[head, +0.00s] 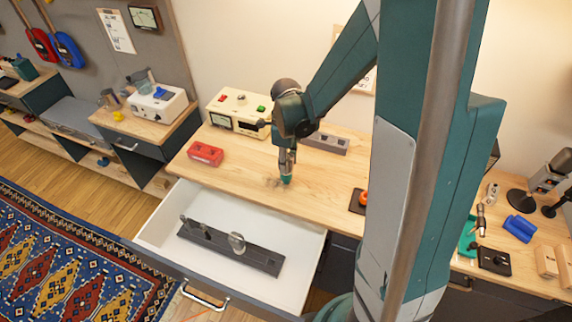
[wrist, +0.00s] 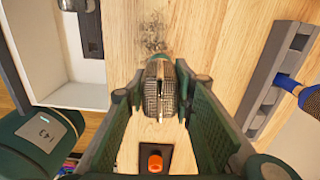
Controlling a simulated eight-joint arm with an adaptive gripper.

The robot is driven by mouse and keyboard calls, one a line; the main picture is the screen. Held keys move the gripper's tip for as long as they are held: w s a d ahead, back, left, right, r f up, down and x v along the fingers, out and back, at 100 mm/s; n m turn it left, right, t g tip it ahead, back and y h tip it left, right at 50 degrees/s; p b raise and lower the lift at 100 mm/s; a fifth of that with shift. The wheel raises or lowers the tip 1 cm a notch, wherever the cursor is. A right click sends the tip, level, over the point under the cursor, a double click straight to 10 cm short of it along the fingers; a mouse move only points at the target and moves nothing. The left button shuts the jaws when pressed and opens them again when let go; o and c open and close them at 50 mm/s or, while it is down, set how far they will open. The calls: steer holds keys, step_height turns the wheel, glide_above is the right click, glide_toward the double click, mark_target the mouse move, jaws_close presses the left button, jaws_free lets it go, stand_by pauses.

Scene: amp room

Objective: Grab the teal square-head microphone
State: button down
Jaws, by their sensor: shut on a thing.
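My gripper (head: 288,158) points down over the wooden tabletop, behind the open drawer. In the wrist view my gripper (wrist: 162,85) is shut around a microphone with a squarish grey mesh head (wrist: 158,98). A teal end (head: 286,179) shows below the fingers in the head view, close to the tabletop. I cannot tell whether it touches the wood. The fingers hide most of the microphone's body.
The open white drawer (head: 165,230) holds a dark rack (head: 262,262) with round-headed microphones. A grey slotted holder (head: 326,142) stands behind the gripper. A red box (head: 205,153) and a cream device (head: 240,108) stand left. An orange knob (wrist: 155,162) sits on a black plate.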

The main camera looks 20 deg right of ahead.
steer(key=shift+r, duration=4.75)
